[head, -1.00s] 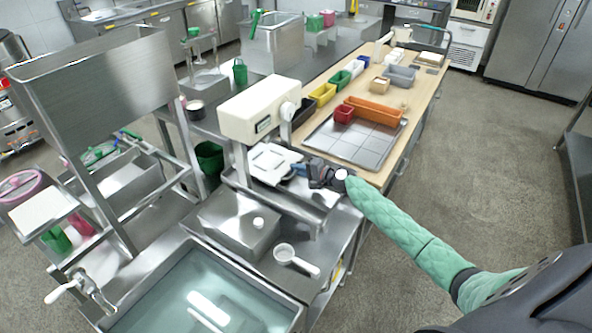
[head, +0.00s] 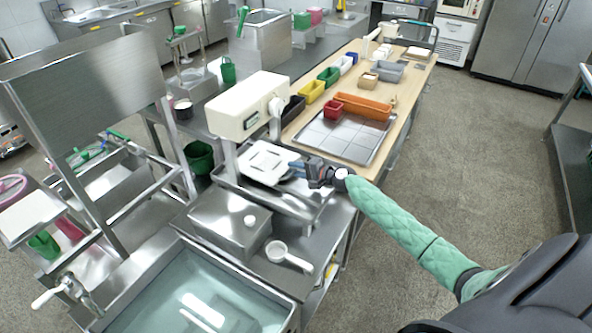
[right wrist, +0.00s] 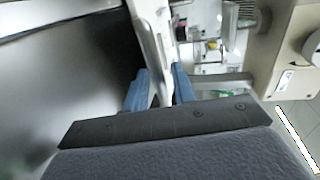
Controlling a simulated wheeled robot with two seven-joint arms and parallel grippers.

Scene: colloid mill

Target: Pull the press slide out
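The press has a cream head (head: 240,105) over a steel base. Its slide, a white plate with a cutout (head: 268,162), lies below the head and sticks out towards the right. My right gripper (head: 297,168) comes in from the right at the plate's outer edge. In the right wrist view its blue fingers (right wrist: 160,92) stand close on either side of a pale plate edge (right wrist: 152,45), and it looks shut on it. The exact contact is partly hidden by the fingers. My left gripper is not in view.
A steel box (head: 232,222) and a white scoop (head: 288,257) sit in front of the press, beside a water-filled sink (head: 205,295). A gridded metal tray (head: 340,138) and coloured bins, including an orange one (head: 362,106), lie on the wooden counter behind. Open floor lies right.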

